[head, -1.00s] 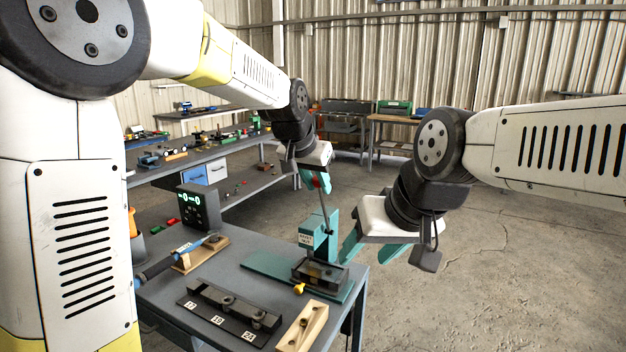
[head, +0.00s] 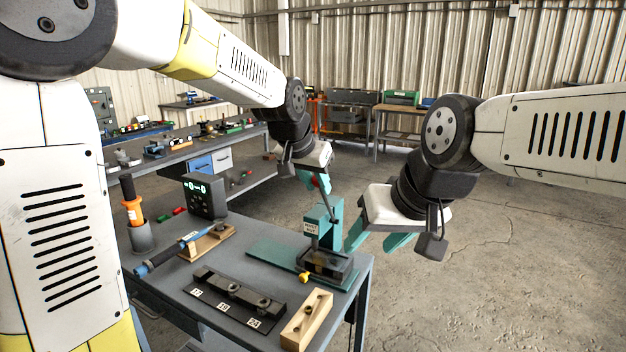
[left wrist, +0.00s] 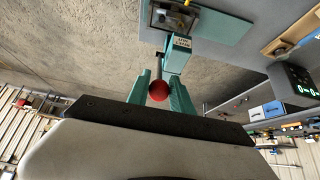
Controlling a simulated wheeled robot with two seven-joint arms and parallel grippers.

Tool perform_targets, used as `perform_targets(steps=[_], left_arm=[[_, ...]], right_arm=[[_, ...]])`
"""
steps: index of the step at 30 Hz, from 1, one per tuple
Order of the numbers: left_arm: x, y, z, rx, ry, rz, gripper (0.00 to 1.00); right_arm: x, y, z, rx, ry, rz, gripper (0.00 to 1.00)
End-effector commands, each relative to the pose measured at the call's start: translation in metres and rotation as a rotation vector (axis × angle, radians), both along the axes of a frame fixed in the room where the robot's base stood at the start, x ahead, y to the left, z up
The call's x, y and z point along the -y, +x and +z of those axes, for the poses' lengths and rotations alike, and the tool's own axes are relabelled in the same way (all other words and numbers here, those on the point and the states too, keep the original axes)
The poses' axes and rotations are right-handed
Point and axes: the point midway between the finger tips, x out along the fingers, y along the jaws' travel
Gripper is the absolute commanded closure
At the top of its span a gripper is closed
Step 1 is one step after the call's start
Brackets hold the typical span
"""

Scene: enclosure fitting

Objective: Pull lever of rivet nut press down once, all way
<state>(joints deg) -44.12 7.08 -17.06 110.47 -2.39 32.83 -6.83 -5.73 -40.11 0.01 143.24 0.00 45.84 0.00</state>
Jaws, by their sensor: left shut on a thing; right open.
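The teal rivet nut press (head: 325,228) stands near the right end of the table on a teal base plate. Its lever (head: 325,201) rises steeply, tilted up and to the left, from the press head to a red knob. The red knob (left wrist: 158,91) sits between the teal fingers in the left wrist view. My left gripper (head: 318,182) is shut on this knob, above the press. The fingers partly hide the knob in the head view. My right gripper (head: 375,242) is open and empty, just right of the press; I cannot tell whether it touches it.
On the table (head: 215,290) are a black numbered rack (head: 238,300), a wooden block (head: 306,320), a blue-handled tool (head: 172,252) on a wooden stand, a display box (head: 205,196) and an orange-handled tool (head: 132,208) in a cup. Bare floor lies right of the table.

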Motion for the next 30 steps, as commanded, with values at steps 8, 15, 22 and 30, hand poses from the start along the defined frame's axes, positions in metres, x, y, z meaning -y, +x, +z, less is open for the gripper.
perform_targets(steps=[8,15,22,30], left_arm=[[-0.002,-0.002,-0.003,-0.006,0.004,0.0,1.0],[-0.009,-0.013,-0.013,-0.007,0.005,-0.001,1.0],[-0.013,-0.019,-0.019,-0.005,0.004,-0.001,1.0],[-0.013,-0.019,-0.019,-0.006,0.004,0.0,1.0]], right_arm=[[0.0,0.0,0.0,0.0,0.0,0.0,0.45],[0.0,0.0,0.0,0.0,0.0,0.0,0.45],[0.0,0.0,0.0,0.0,0.0,0.0,0.45],[0.0,0.0,0.0,0.0,0.0,0.0,0.45]])
